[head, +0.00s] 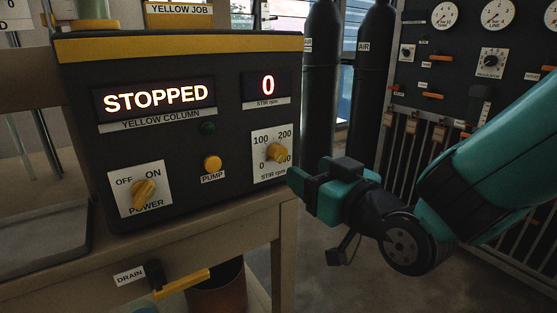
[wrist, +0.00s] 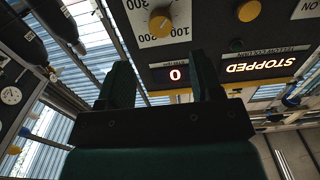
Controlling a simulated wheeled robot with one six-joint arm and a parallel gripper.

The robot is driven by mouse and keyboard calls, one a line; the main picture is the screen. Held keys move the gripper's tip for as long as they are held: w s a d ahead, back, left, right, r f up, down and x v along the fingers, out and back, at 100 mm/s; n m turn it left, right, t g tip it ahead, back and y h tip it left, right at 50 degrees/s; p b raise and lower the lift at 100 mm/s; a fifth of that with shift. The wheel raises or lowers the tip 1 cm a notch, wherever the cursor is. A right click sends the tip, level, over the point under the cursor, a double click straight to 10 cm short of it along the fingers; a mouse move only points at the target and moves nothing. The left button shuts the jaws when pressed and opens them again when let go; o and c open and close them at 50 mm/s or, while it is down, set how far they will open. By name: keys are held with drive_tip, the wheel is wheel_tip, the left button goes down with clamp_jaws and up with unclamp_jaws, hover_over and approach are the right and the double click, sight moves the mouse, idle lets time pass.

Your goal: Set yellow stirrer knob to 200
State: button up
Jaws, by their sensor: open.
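The yellow stirrer knob (head: 277,152) sits on a white dial plate marked 0, 100 and 200 and labelled STIR rpm, at the right of the dark control box. I cannot clearly tell its pointer direction. The knob also shows in the wrist view (wrist: 160,22), upside down, beyond my fingertips. The stir rpm display (head: 267,86) reads 0. My gripper (head: 298,180) is open and empty, right of and slightly below the knob, apart from it. Its two fingers stand spread in the wrist view (wrist: 162,68).
The box also bears a display (head: 156,98) reading STOPPED, a yellow power knob (head: 143,193) and a yellow pump button (head: 212,163). A yellow drain handle (head: 182,283) juts out below. Dark gas cylinders (head: 372,70) and a gauge panel (head: 480,40) stand behind on the right.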

sight(281, 155)
drive_tip(key=p+x, duration=0.4)
drive_tip(key=x, duration=0.4)
drive_tip(key=shift+w+a+r, duration=0.1)
drive_tip(key=shift+r, duration=0.05)
drive_tip(key=shift+w+a, duration=0.2)
drive_tip(key=shift+w, duration=0.05)
clamp_jaws()
